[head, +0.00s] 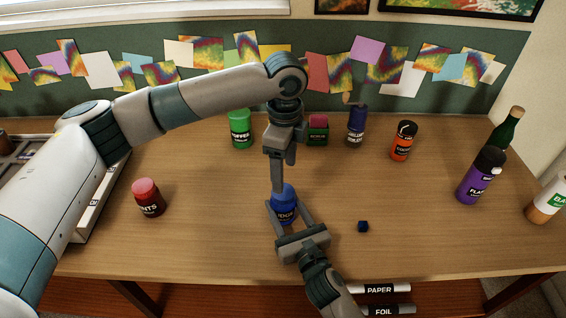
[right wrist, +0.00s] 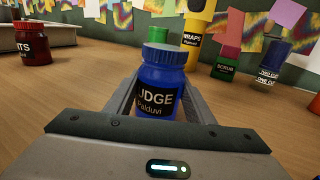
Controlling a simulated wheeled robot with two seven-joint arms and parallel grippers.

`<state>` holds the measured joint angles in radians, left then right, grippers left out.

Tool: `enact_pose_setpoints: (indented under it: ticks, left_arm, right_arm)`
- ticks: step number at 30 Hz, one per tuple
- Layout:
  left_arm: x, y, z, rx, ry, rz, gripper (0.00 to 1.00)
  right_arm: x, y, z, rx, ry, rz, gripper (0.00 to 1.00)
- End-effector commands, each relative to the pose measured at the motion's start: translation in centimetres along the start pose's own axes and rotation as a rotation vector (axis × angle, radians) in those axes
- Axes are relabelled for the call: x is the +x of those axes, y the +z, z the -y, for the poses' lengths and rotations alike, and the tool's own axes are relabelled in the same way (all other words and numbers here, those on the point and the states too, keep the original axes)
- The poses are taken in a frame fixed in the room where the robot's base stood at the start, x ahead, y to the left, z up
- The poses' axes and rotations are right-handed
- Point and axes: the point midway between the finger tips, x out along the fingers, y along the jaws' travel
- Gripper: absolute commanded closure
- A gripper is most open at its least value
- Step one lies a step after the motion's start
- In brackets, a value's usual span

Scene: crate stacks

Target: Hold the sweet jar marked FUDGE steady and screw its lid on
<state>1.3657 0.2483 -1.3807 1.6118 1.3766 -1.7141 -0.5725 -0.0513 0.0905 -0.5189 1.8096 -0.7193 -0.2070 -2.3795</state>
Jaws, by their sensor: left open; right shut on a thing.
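The blue jar (head: 285,214) stands upright on the table, its label partly readable as "UDGE" in the right wrist view (right wrist: 160,95). A blue ribbed lid (right wrist: 165,55) sits on its top; I cannot tell how tight it is. My right gripper (head: 287,217) is shut around the jar's body, one finger on each side. My left gripper (head: 278,188) is open and points down over the jar's top. It hides part of the lid in the head view and is outside the right wrist view, so its gap to the lid is unclear.
A red jar (head: 148,198) stands left, near a tray (head: 92,205). Green (head: 240,130), orange (head: 403,142) and purple (head: 481,178) containers stand behind and right. A small dark cube (head: 363,226) lies right of the jar. The table between the red and blue jars is clear.

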Motion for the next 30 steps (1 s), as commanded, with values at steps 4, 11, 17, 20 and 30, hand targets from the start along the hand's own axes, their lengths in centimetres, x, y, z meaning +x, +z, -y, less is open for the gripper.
enact_pose_setpoints:
  ticks: [4,11,17,20,30]
  left_arm:
    - [-0.1,0.0,0.0,-0.228,0.000,0.000,0.36]
    - [-0.4,0.1,-0.1,-0.585,0.000,0.001,0.36]
    - [-0.6,0.1,-0.1,-0.896,0.000,0.001,0.36]
    - [-0.8,0.1,-0.1,-1.052,0.000,0.000,0.36]
    - [-1.1,0.2,-0.2,-1.581,0.000,0.000,0.36]
  right_arm:
    - [0.0,0.0,0.0,0.000,0.000,0.000,1.00]
    - [0.0,0.0,0.0,0.000,0.000,0.000,1.00]
    - [0.0,0.0,0.0,0.000,0.000,0.000,1.00]
    - [0.0,0.0,0.0,0.000,0.000,0.000,1.00]
    - [0.0,0.0,0.0,0.000,0.000,0.000,1.00]
